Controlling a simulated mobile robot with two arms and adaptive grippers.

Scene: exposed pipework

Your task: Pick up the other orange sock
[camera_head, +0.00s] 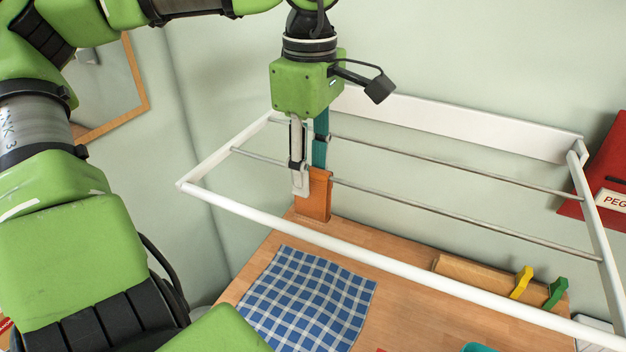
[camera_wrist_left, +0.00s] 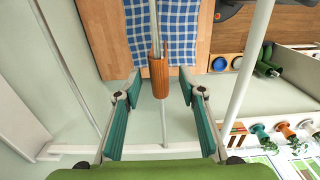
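An orange sock (camera_head: 314,196) hangs folded over a thin rod of the white drying rack (camera_head: 400,267). In the left wrist view the sock (camera_wrist_left: 160,76) shows on its rod in the gap between the finger ends. My left gripper (camera_head: 309,165) points down above the rack, at the sock's upper part. Its teal-padded fingers are spread, one on each side of the sock. Clear space shows between the sock and each finger in the left wrist view. My right gripper is not in view. No second orange sock shows.
A blue checked cloth (camera_head: 306,300) lies on the wooden table (camera_head: 405,318) below the rack. A wooden piece with yellow (camera_head: 522,282) and green pegs (camera_head: 557,292) lies at the right. A red peg bag (camera_head: 606,170) hangs on the wall. Rack bars surround the gripper.

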